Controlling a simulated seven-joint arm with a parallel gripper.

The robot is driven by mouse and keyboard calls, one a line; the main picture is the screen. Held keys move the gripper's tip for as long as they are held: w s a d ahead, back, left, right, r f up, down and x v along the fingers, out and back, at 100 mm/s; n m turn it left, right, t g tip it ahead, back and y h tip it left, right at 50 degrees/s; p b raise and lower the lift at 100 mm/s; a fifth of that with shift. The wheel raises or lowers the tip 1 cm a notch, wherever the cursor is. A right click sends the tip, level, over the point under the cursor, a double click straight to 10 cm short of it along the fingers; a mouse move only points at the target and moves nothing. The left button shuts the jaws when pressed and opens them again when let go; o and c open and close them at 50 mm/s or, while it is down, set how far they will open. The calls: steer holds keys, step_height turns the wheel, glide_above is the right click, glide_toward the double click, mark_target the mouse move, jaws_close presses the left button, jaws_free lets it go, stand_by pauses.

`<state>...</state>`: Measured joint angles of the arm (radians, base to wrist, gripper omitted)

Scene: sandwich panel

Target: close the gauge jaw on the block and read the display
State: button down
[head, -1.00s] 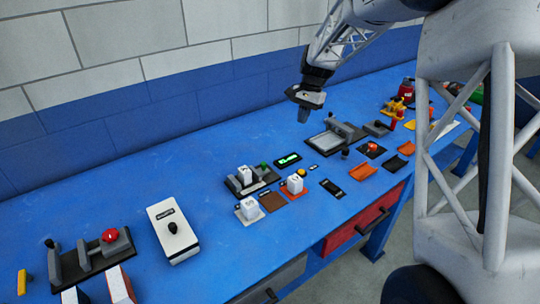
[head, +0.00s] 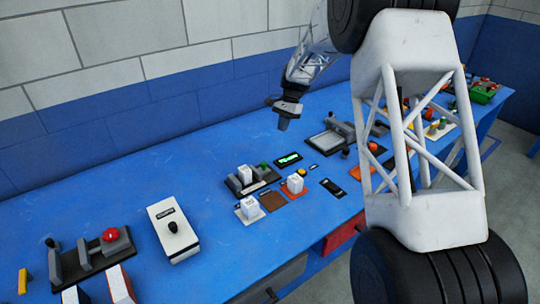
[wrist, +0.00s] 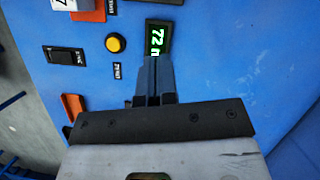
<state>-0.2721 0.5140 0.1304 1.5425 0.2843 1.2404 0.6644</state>
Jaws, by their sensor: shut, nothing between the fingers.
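The gauge (head: 238,187) is a dark fixture on the blue bench, with a white block (head: 246,172) in it and a green knob (head: 264,168) at its right end. I cannot tell whether its jaw touches the block. The display (head: 288,160) is a small black box with green digits, behind and right of the gauge. In the wrist view the display (wrist: 157,36) shows "72" and the start of another character; its lower end is hidden by my fingers. My gripper (head: 283,126) is shut and empty, above the bench behind the display. Its fingers also show in the wrist view (wrist: 153,82).
White blocks stand on a pale pad (head: 249,215) and an orange pad (head: 288,193), with a brown pad (head: 272,201) between. A yellow button (wrist: 115,43) and a black switch (wrist: 65,55) lie near the display. A tray fixture (head: 325,142) stands to the right. Bench further left is partly clear.

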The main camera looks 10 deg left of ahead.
steer(key=shift+f, duration=0.1)
glide_toward(260, 170)
steer(key=w+d+f, duration=0.1)
steer(key=f, duration=0.1)
steer(key=w+d+f, duration=0.1)
steer(key=w+d, duration=0.1)
steer(key=shift+w+d+f, duration=0.2)
steer(key=shift+w+f, duration=0.15)
steer(key=shift+f, duration=0.05)
steer(key=s, duration=0.1)
steer(key=s+a, duration=0.1)
steer(key=shift+s+a, duration=0.2)
steer(key=shift+s, duration=0.05)
steer(key=shift+s+a, duration=0.3)
steer(key=shift+s, duration=0.2)
steer(key=shift+s+a, duration=0.1)
steer(key=shift+s+a+f, duration=0.1)
steer(key=shift+s+a, duration=1.5)
steer(key=shift+w, duration=0.1)
